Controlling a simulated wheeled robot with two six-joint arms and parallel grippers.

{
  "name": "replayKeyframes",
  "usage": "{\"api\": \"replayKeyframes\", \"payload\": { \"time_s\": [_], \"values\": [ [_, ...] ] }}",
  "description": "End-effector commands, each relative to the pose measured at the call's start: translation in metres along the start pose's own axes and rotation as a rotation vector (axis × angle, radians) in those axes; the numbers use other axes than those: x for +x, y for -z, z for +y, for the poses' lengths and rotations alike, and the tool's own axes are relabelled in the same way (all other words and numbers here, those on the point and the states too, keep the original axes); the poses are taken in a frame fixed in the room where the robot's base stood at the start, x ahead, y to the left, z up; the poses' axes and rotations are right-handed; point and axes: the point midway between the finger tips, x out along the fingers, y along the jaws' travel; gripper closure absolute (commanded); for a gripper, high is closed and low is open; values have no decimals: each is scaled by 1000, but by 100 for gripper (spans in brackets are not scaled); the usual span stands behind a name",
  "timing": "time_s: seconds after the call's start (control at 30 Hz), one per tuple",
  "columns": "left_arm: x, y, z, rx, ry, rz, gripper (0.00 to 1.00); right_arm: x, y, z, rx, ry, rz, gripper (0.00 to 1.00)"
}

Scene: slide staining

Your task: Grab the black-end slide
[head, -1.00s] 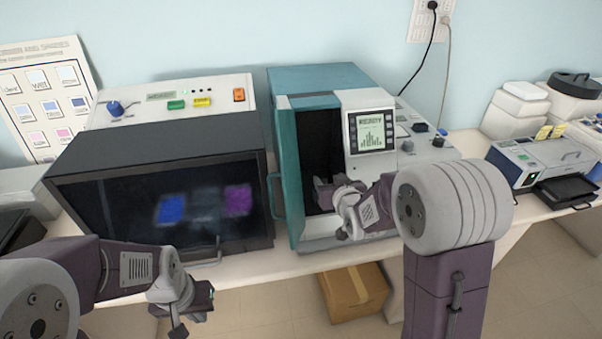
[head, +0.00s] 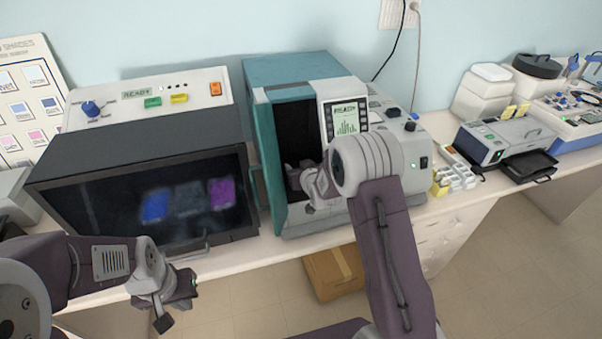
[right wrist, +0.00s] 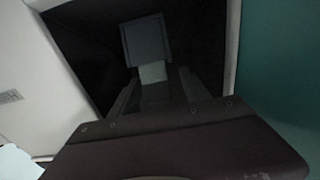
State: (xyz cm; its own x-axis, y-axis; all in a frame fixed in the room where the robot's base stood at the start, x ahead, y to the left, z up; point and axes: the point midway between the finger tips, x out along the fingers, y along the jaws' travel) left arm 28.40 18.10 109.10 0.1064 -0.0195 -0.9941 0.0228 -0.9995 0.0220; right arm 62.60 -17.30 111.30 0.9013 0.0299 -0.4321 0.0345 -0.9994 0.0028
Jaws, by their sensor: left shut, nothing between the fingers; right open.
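In the right wrist view, a small pale slab (right wrist: 153,73) with a dark grey square (right wrist: 146,40) just beyond it shows inside a dark chamber. It may be the black-end slide, but shadow hides its outline. My right gripper (right wrist: 155,92) is open, its fingers pointing at the pale slab; I cannot tell if they touch it. In the head view, my right gripper (head: 294,176) reaches into the open front of the teal machine (head: 271,150), partly hidden by my arm. My left gripper (head: 184,286) is shut and empty in front of the black-fronted cabinet (head: 110,205).
Blurred blue and purple patches show behind the cabinet's dark window. The teal machine's opened door and walls closely flank my right gripper. A small rack (head: 455,178) stands right of the machine, beside a grey device (head: 500,140). A cardboard box (head: 333,272) is below the bench.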

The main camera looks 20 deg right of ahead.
Motion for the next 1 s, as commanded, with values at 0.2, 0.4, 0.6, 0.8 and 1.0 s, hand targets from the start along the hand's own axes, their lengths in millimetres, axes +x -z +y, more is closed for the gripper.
{"api": "replayKeyframes", "payload": {
  "time_s": [0.2, 0.4, 0.6, 0.8, 1.0],
  "values": [
    [-1, 0, 0, 0, 0, 0, 100, 7, -1, 0, 0, 0, 0, 45],
    [-1, 0, 0, 0, 0, 0, 100, 7, -1, 0, 0, 0, 0, 82],
    [-1, 0, 0, 0, 0, 0, 100, 7, -1, 0, 0, 0, 0, 100],
    [-3, 0, 0, 0, 0, 0, 100, 6, 2, 0, 0, 0, 0, 100],
    [-14, 2, 0, 0, 0, 0, 100, 2, 20, 0, 0, 0, 1, 100]
  ]
}}
